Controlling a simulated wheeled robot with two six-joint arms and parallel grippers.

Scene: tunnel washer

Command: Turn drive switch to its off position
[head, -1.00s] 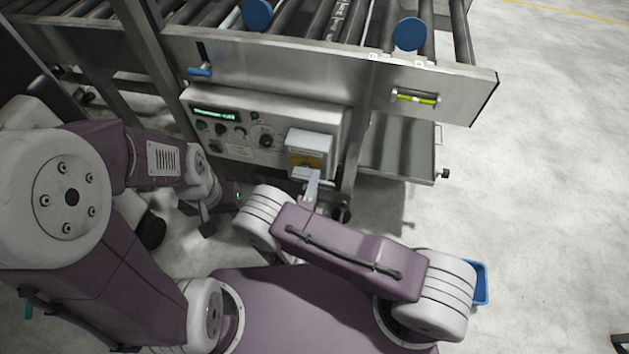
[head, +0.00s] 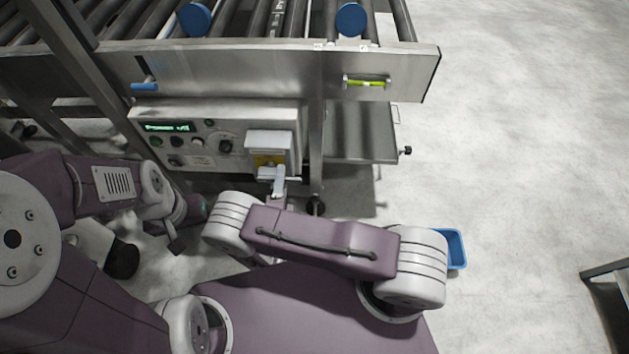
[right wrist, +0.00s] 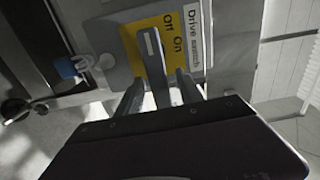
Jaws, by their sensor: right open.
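The drive switch is under a pale box (head: 270,142) at the right end of the control panel, with a yellow plate (head: 268,160) below its lid. My right gripper (head: 274,180) is at the switch. Its open fingers (right wrist: 160,88) lie either side of the lever, with a gap visible. My left gripper (head: 175,238) hangs low left of the panel, its jaws unclear.
The control panel (head: 205,150) carries a green-lit display (head: 168,127) and several knobs. Above it runs a roller conveyor with a metal side rail (head: 250,72) and a blue handle (head: 145,86). A blue bin (head: 456,248) is on the floor at right. The floor further right is mostly clear.

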